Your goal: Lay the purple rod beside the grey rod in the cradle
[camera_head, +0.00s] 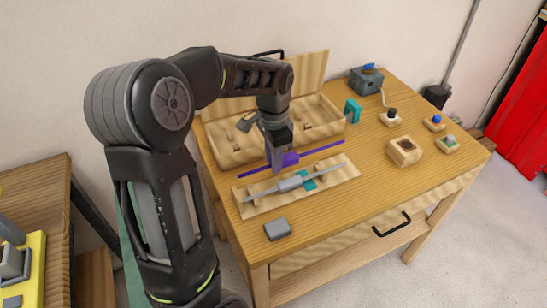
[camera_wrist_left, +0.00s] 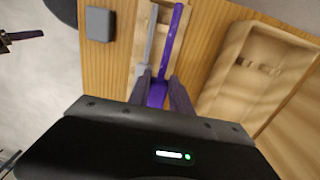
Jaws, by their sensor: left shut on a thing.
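The purple rod (camera_head: 322,148) has a thicker purple middle and is held level behind the cradle in the head view. My left gripper (camera_head: 278,166) points down and is shut on its thick middle. In the left wrist view the purple rod (camera_wrist_left: 177,35) runs away from my left gripper (camera_wrist_left: 158,90), to the right of the grey rod (camera_wrist_left: 150,45) and nearly parallel to it. The grey rod (camera_head: 290,183) lies along the pale wooden cradle (camera_head: 245,210), with a teal piece (camera_head: 308,180) near its middle. The purple rod's exact height is unclear. My right gripper is not recognisable.
An open wooden case (camera_head: 325,127) stands behind the rods. A grey block (camera_head: 278,229) lies in front of the cradle. A wooden block with a hole (camera_head: 404,151), several small button blocks and a grey box (camera_head: 366,81) stand to the right. The table's front right is clear.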

